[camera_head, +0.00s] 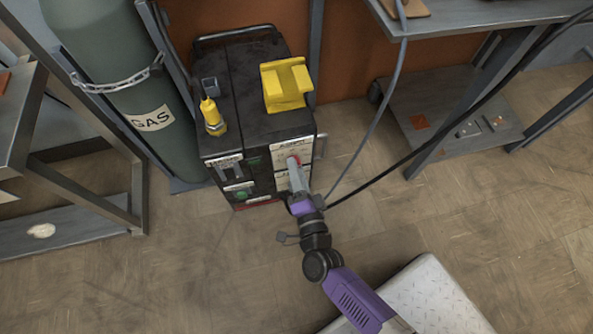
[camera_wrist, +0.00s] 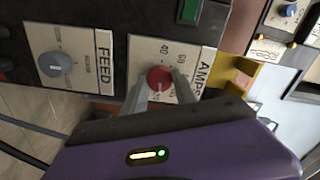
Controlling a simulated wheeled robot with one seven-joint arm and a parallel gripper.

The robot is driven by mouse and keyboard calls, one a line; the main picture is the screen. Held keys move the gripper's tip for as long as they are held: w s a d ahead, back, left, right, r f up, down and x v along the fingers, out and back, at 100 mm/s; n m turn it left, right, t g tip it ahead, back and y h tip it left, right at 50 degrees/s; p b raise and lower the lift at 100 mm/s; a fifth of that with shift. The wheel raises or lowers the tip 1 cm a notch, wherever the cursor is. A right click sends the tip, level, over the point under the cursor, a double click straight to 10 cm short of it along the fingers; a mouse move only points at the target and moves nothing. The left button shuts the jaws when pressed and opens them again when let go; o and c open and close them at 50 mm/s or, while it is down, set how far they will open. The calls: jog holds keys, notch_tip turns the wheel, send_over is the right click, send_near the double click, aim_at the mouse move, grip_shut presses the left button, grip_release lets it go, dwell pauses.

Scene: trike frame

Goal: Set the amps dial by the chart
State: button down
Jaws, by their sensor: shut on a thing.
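The amps dial (camera_wrist: 159,77) is a round red knob on a pale plate lettered AMPS (camera_wrist: 206,75), with numbers around it. Some numbers are hidden by my fingers, and I cannot read the dial's setting. My gripper (camera_head: 294,167) is at the front of the dark welding machine (camera_head: 240,135). In the wrist view its two fingers are on either side of the red knob, shut on it. The feed dial (camera_wrist: 57,65), a grey-blue knob on a plate lettered FEED, is left of it. I cannot make out a chart in either view.
A green gas cylinder (camera_head: 117,75) is chained left of the machine. A yellow bracket (camera_head: 286,84) and a yellow fitting (camera_head: 212,117) are on the machine's top. Open floor (camera_head: 220,280) lies in front.

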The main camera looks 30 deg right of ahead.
jog(key=shift+m+b, duration=0.3)
jog(key=shift+m, duration=0.7)
jog(key=c, duration=1)
grip_release()
jog(key=shift+o, duration=0.2)
jog(key=shift+s, duration=0.1)
jog(key=p+v, duration=0.1)
jog(key=v, duration=0.6)
jog(key=shift+s+p, duration=0.3)
jog(key=shift+p, duration=0.05)
jog(key=shift+a, duration=0.1)
